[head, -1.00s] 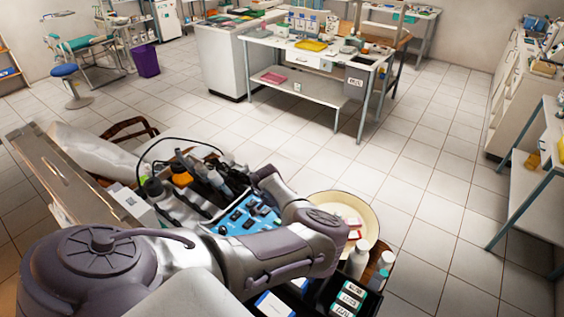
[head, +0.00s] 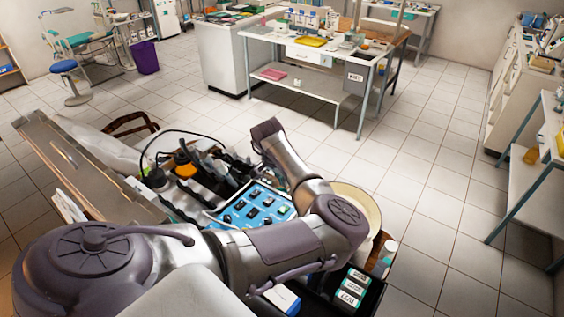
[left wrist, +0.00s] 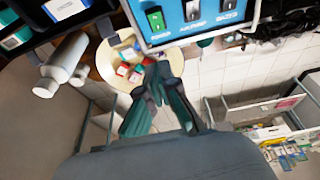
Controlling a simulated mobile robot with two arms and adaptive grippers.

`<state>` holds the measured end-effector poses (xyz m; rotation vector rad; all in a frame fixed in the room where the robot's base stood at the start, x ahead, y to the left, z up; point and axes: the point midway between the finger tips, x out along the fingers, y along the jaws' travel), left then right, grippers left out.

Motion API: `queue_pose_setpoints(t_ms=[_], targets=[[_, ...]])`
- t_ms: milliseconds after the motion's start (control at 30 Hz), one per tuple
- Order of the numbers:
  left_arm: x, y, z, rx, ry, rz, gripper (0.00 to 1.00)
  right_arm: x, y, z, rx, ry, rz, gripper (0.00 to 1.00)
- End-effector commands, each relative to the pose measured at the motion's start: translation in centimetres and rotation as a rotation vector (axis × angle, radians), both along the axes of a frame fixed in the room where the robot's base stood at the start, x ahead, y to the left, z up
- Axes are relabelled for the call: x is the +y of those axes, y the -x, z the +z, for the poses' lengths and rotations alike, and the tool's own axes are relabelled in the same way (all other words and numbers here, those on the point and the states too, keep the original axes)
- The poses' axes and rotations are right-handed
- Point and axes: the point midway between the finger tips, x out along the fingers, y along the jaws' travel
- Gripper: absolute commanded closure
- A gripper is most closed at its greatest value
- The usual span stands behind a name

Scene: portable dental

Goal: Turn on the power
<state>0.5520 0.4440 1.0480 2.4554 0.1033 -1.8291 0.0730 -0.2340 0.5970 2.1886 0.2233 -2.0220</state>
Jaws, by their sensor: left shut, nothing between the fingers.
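A blue control panel (head: 231,214) with several dark switches lies in the open case in the head view. In the left wrist view the blue panel (left wrist: 176,30) shows at the top, cut off by the edge. A green switch (left wrist: 155,19) sits at its left, with a label that seems to read POWER. Two dark switches stand to its right. My left gripper (left wrist: 162,70) is shut and empty, with its tips below the panel's edge in that picture and apart from the switches. In the head view my arm hides most of that gripper. My right gripper is not in view.
A cream round bowl (head: 362,205) with small coloured items stands right of the panel. A white bottle (left wrist: 66,62) and a dark box of labelled packs (head: 352,287) are close by. Black handpieces and cables (head: 212,165) fill the case left of the panel.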

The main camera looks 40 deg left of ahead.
Motion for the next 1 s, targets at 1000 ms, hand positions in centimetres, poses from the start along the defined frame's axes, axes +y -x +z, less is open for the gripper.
queue_pose_setpoints(t_ms=[1000], targets=[[0.0, 0.3, 3.0, 0.001, 0.001, 0.001, 1.0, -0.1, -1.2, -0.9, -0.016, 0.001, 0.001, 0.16]])
